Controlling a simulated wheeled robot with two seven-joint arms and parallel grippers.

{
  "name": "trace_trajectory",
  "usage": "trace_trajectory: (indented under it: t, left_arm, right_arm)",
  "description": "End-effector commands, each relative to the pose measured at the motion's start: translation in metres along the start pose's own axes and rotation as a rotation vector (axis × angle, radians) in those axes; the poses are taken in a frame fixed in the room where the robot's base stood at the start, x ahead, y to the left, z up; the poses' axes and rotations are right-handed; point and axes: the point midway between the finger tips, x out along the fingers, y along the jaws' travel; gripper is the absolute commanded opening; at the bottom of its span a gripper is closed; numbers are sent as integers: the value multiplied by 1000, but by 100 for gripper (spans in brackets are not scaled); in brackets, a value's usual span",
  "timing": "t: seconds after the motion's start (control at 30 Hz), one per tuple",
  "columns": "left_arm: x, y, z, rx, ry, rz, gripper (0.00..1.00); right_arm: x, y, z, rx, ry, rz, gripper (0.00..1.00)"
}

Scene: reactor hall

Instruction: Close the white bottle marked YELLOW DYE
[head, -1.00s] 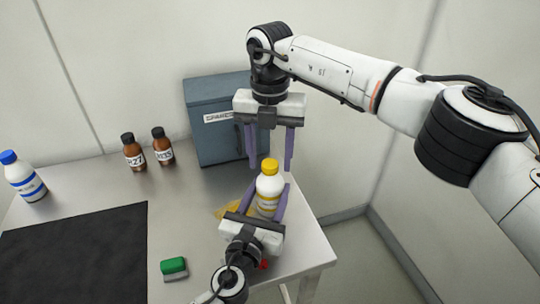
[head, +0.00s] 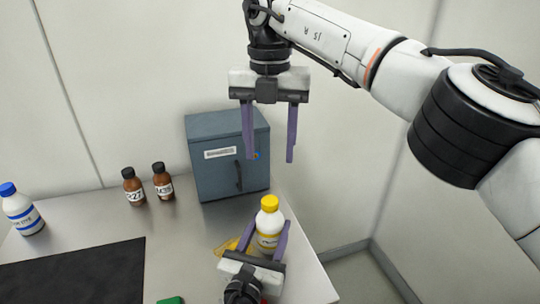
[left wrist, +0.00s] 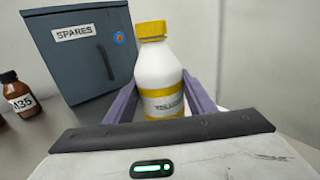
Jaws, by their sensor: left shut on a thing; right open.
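The white bottle (head: 268,228) with a yellow band stands upright near the right side of the table. A yellow cap (head: 269,203) sits on its neck; whether it is tight I cannot tell. In the left wrist view the bottle (left wrist: 158,82) and its cap (left wrist: 151,30) show clearly, the label only partly readable. My left gripper (head: 266,240) is shut on the bottle's body, one finger on each side. My right gripper (head: 270,159) is open and empty, fingers pointing down, above the cap and clear of it.
A grey-blue SPARES cabinet (head: 228,172) stands behind the bottle. Brown bottles (head: 133,188) (head: 162,182) and a blue-capped white bottle (head: 21,211) stand left. A yellow flat thing (head: 228,246) lies beside the bottle. A dark mat (head: 75,270) and green block (head: 171,300) lie in front.

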Motion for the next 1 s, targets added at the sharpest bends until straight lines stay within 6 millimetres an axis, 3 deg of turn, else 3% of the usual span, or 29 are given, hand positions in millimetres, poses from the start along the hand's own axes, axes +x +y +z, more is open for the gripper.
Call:
trace_trajectory:
  t: [0.2,0.23,0.33,0.7,1.0]
  left_arm:
    - [0,0,0,0,1,1,0]
    - [0,0,0,0,1,1,53]
    - [0,0,0,0,1,0,70]
    - [-5,0,0,0,0,0,72]
    - [-58,0,-1,0,3,-2,72]
  right_arm:
    - [0,0,0,0,0,0,49]
    - [0,0,0,0,0,0,49]
    - [0,0,0,0,0,0,49]
    - [0,0,0,0,0,1,49]
    - [-1,0,0,0,0,1,49]
